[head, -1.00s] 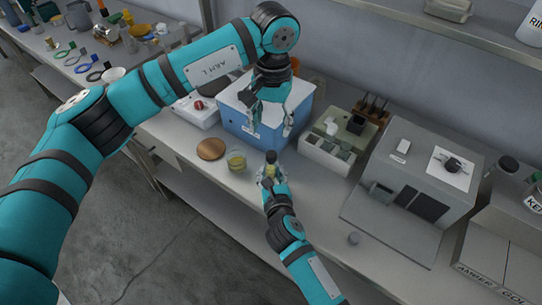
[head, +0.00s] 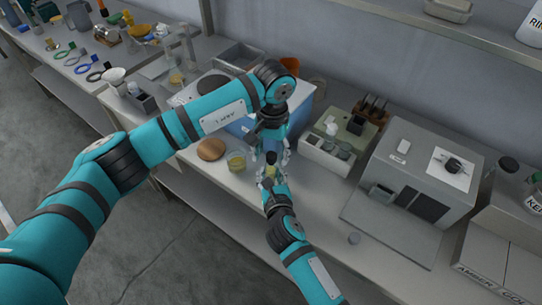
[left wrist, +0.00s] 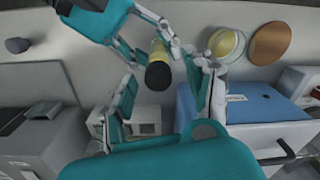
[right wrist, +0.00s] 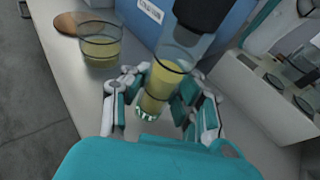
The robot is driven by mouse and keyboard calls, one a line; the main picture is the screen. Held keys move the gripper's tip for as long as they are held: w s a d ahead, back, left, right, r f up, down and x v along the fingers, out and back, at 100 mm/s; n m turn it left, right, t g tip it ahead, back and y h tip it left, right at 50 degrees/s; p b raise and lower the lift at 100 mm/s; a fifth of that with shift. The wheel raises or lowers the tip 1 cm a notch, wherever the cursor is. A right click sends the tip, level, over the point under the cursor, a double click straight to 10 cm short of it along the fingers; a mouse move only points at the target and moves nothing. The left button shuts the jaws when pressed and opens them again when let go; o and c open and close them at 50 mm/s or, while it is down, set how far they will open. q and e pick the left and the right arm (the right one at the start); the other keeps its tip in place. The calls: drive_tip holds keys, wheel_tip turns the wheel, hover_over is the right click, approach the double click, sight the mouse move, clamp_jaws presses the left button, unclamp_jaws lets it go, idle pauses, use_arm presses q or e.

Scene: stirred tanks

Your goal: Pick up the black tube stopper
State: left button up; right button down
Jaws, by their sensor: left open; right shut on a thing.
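The black tube stopper (left wrist: 158,76) sits on top of a clear tube with yellow liquid (right wrist: 155,88). It also shows in the head view (head: 270,157) and at the top of the right wrist view (right wrist: 204,12). My right gripper (right wrist: 160,98) is shut on the tube below the stopper and holds it roughly upright above the bench. My left gripper (head: 270,150) is open just above, pointing down. In the left wrist view the stopper lies between and beyond its spread fingers, with no clear contact.
A beaker of yellow liquid (head: 237,161) and a round brown disc (head: 211,149) stand left of the grippers. A blue box (left wrist: 255,105) is close behind them. A rack (head: 327,156) and a grey machine (head: 420,170) stand to the right. The front bench strip is mostly clear.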

use_arm(q)
drive_tip(key=shift+c, duration=0.4)
drive_tip(key=c, duration=0.7)
wheel_tip(320, 180, up, 10)
drive_tip(key=shift+r, duration=0.1)
wheel_tip(320, 180, up, 5)
hover_over(271, 154)
idle(0.6)
use_arm(e)
drive_tip(key=c, duration=1)
unclamp_jaws()
